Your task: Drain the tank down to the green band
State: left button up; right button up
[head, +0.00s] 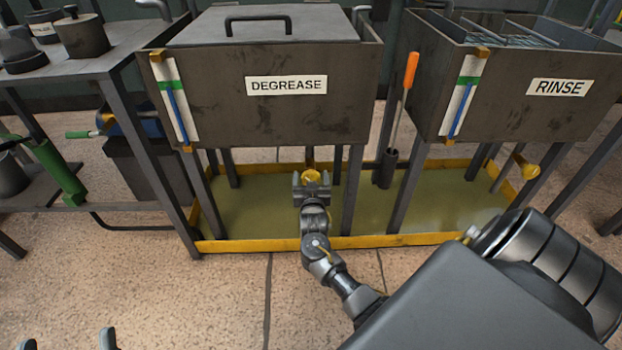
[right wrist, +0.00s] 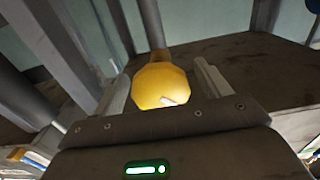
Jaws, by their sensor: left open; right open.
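The DEGREASE tank (head: 210,110) stands in the middle, with a gauge (head: 184,122) on its left front. The gauge's blue column reaches up to about its green band (head: 166,85); the exact level is too small to tell. A yellow valve knob (head: 311,168) sits below this tank. My right gripper (head: 312,183) is open at the knob. In the right wrist view the knob (right wrist: 159,84) lies between the spread fingers; contact cannot be told. My left gripper (head: 66,340) is open and empty at the bottom left edge, with only its fingertips showing.
The RINSE tank (head: 490,95) at right has its own gauge (head: 461,100) and yellow knob (head: 525,168). A yellow-rimmed tray (head: 300,243) holding greenish liquid lies below both tanks. An orange-handled tool (head: 410,75) stands between them. A bench (head: 100,65) is left.

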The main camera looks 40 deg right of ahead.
pick_arm(q)
jog(key=shift+s+a+r+t, duration=0.1)
jog(key=shift+a+r+t, duration=0.1)
jog(key=shift+t, duration=0.1)
pick_arm(e)
jog(key=shift+w+d, duration=0.35)
jog(key=shift+w, duration=0.05)
jog(key=c, duration=1)
jog(key=shift+o, duration=0.2)
